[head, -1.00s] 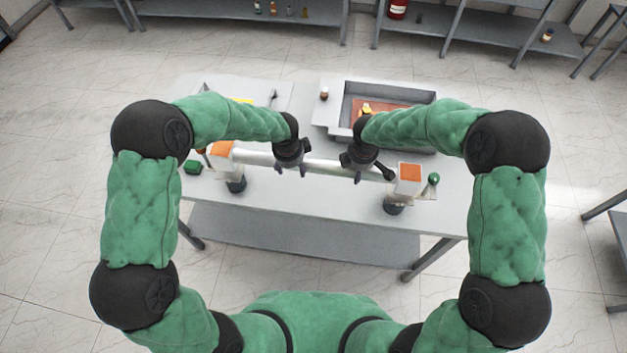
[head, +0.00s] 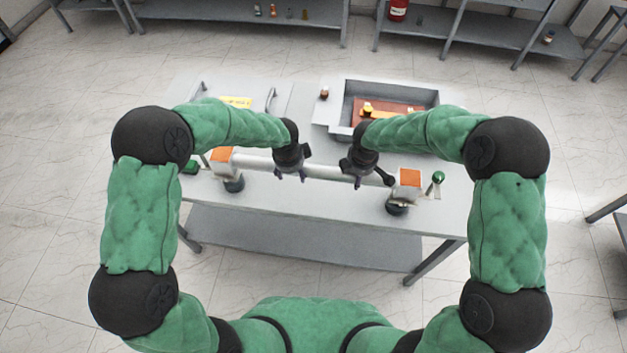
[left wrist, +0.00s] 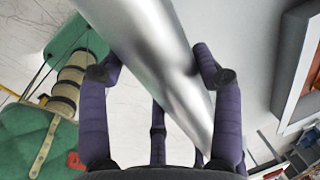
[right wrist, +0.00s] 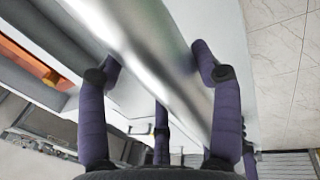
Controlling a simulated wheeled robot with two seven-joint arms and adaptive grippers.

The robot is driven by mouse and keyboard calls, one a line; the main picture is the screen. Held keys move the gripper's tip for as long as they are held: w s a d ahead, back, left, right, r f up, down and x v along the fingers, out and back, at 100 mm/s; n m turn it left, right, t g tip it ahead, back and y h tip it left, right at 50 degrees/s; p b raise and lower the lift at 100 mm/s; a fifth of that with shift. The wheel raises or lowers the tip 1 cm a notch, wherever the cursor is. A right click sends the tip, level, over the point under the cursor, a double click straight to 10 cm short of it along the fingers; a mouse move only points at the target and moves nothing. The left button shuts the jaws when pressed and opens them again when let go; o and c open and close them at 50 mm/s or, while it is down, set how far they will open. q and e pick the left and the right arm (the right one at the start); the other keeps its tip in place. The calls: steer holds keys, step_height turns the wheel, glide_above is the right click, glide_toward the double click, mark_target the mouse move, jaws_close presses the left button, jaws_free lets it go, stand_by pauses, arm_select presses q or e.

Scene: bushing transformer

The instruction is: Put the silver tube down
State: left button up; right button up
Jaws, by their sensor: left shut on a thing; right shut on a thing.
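The silver tube (head: 330,172) lies roughly level across the front of the work table, between two orange-topped end blocks, left (head: 221,155) and right (head: 410,178). My left gripper (head: 291,172) is shut on the tube left of its middle. My right gripper (head: 361,178) is shut on it right of its middle. In the left wrist view the tube (left wrist: 150,50) runs between the fingers, and in the right wrist view it (right wrist: 150,50) does too. I cannot tell whether the tube's ends touch the blocks or whether it bears on anything beneath.
A grey tray (head: 437,98) with an orange-brown thing inside stands at the back right of the table (head: 300,205). A handled plate with a yellow label (head: 236,102) is at the back left. A green knob (head: 438,177) is near the right block.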

arm_select(q)
steer(key=o, duration=1.7)
arm_select(e)
steer(key=o, duration=1.7)
steer(key=shift+s, duration=0.1)
arm_select(q)
step_height(320, 180, up, 12)
steer(key=s, duration=0.2)
steer(key=shift+s+a, duration=0.15)
steer(key=shift+s, duration=0.05)
arm_select(e)
step_height(320, 180, up, 12)
steer(key=s, duration=0.2)
arm_select(q)
steer(key=shift+s+f, duration=0.1)
steer(key=shift+f, duration=0.05)
arm_select(e)
steer(key=shift+s+a+f, duration=0.1)
steer(key=shift+s+f, duration=0.1)
